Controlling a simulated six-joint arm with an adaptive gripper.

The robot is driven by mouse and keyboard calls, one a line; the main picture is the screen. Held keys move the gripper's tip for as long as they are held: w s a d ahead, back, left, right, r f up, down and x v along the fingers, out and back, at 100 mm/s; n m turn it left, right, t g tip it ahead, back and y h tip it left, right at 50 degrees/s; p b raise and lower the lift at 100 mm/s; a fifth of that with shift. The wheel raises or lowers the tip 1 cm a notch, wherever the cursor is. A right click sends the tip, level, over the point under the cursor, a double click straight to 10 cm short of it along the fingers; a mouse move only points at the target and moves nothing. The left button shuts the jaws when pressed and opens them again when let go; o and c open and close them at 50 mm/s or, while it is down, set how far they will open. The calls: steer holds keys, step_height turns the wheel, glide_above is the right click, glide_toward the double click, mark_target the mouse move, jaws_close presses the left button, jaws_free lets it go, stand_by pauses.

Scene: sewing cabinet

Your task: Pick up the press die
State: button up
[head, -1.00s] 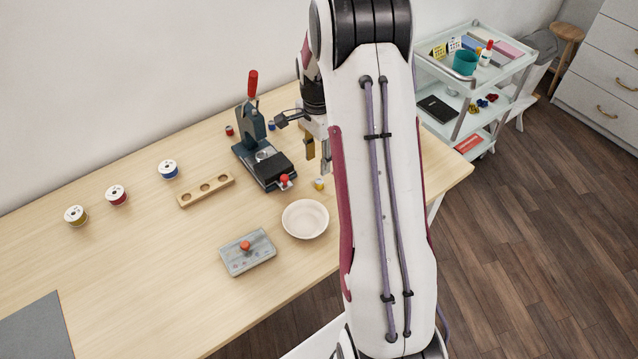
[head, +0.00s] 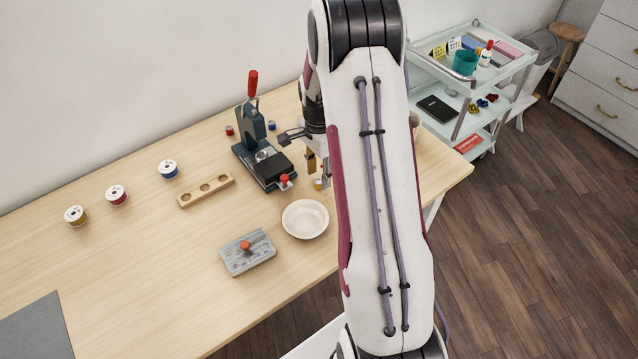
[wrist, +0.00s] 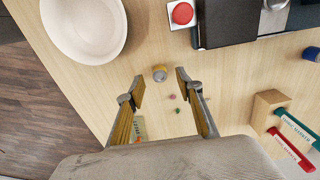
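My gripper (wrist: 157,88) is open and holds nothing. I cannot tell the exact height of the fingertips over the table.
A white bowl (head: 305,219) and a hand press (head: 262,155) with a red handle stand close by. A wooden marker holder (wrist: 267,108) with red and green markers is at right in the wrist view. Tiny pink and green pieces lie between the fingers.

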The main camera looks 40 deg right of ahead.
mark_target(319, 184)
steer(key=shift+f, duration=1.25)
jaws_close()
